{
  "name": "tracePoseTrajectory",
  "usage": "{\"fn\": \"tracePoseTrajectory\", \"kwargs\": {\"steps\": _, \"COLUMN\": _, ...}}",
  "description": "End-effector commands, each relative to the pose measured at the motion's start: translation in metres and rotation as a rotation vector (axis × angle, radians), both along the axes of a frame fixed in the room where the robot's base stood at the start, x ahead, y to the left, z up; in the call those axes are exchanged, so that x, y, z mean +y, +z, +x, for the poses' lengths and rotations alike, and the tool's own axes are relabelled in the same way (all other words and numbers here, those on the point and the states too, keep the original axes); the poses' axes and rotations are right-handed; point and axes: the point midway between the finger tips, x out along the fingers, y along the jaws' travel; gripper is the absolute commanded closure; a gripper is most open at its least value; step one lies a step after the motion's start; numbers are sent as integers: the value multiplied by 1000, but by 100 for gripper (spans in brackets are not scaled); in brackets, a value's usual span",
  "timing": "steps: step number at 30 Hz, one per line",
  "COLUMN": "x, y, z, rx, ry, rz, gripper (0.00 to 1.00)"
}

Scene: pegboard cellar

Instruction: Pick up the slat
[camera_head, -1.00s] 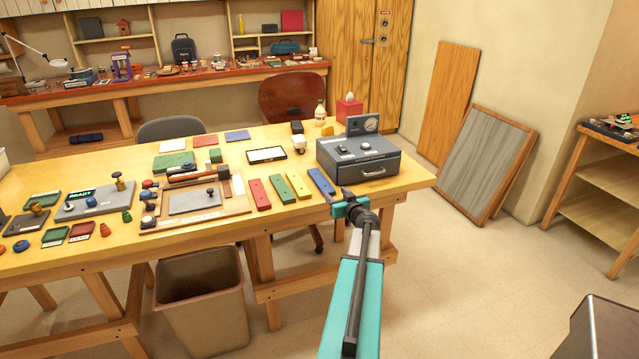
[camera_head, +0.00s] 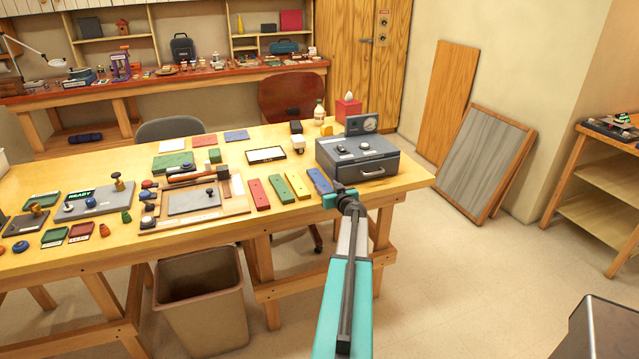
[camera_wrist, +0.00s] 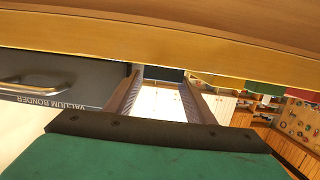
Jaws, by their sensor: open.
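Four flat slats lie in a row on the light wood table: a red slat (camera_head: 259,194), a green slat (camera_head: 277,189), a yellow slat (camera_head: 297,186) and a blue slat (camera_head: 319,180) at the right end. My gripper (camera_head: 335,191) is at the table's front edge, by the near end of the blue slat, and partly hides it. In the wrist view, which looks upside down, my gripper (camera_wrist: 161,88) has its two fingers apart. A dark blue piece (camera_wrist: 164,73) shows beyond the gap, probably the blue slat. Nothing is held.
A grey box labelled vacuum bonder (camera_head: 357,158) stands just right of the blue slat; it also fills the left of the wrist view (camera_wrist: 60,80). A wooden board with a grey plate (camera_head: 195,201) lies left. A bin (camera_head: 200,295) stands below.

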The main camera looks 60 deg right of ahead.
Motion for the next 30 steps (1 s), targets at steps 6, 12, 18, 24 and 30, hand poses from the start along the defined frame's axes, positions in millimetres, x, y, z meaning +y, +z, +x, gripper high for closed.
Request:
{"fn": "tracePoseTrajectory", "kwargs": {"steps": 6, "x": 0, "y": 0, "z": 0, "rx": 0, "ry": 0, "rz": 0, "gripper": 51}}
{"fn": "tracePoseTrajectory", "kwargs": {"steps": 12, "x": -1, "y": 0, "z": 3, "rx": 0, "ry": 1, "rz": 0, "gripper": 51}}
{"fn": "tracePoseTrajectory", "kwargs": {"steps": 18, "x": -9, "y": -2, "z": 17, "rx": 0, "ry": 4, "rz": 0, "gripper": 51}}
{"fn": "tracePoseTrajectory", "kwargs": {"steps": 24, "x": -20, "y": -4, "z": 32, "rx": 0, "ry": 2, "rz": 0, "gripper": 51}}
{"fn": "tracePoseTrajectory", "kwargs": {"steps": 30, "x": -27, "y": -7, "z": 42, "rx": 0, "ry": 2, "rz": 0, "gripper": 51}}
